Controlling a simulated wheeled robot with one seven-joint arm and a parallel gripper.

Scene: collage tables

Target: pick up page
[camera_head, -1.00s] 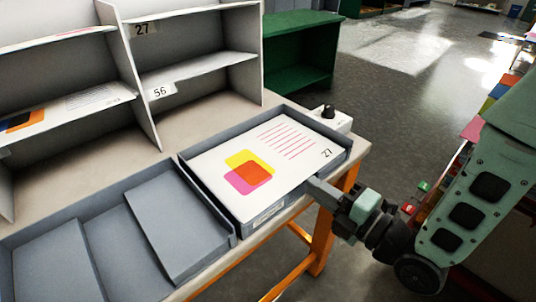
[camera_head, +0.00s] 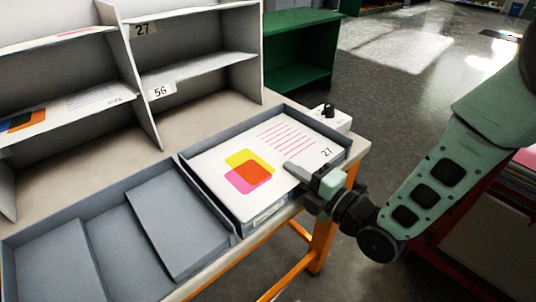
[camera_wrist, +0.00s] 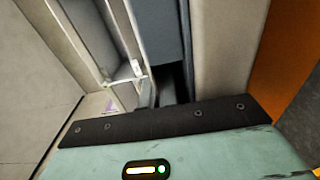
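A white page (camera_head: 225,160) with a yellow, orange and pink shape, pink lines and the number 27 lies in the right-hand grey tray (camera_head: 335,140). My gripper (camera_head: 290,168) is at the tray's front right side, with its grey fingers reaching over the front wall and above the page's near edge. I cannot tell whether they touch the page. In the wrist view, dark fingers (camera_wrist: 160,92) show near the middle, close together. Whether they are open or shut is unclear, and the page cannot be made out there.
A grey tray (camera_head: 90,212) with sloped panels stands to the left. A grey shelf (camera_head: 190,68) with labels 27 and 56 is behind, holding another page (camera_head: 70,107) at left. A small white device (camera_head: 335,118) stands beyond the page tray. The tables have orange legs (camera_head: 318,240).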

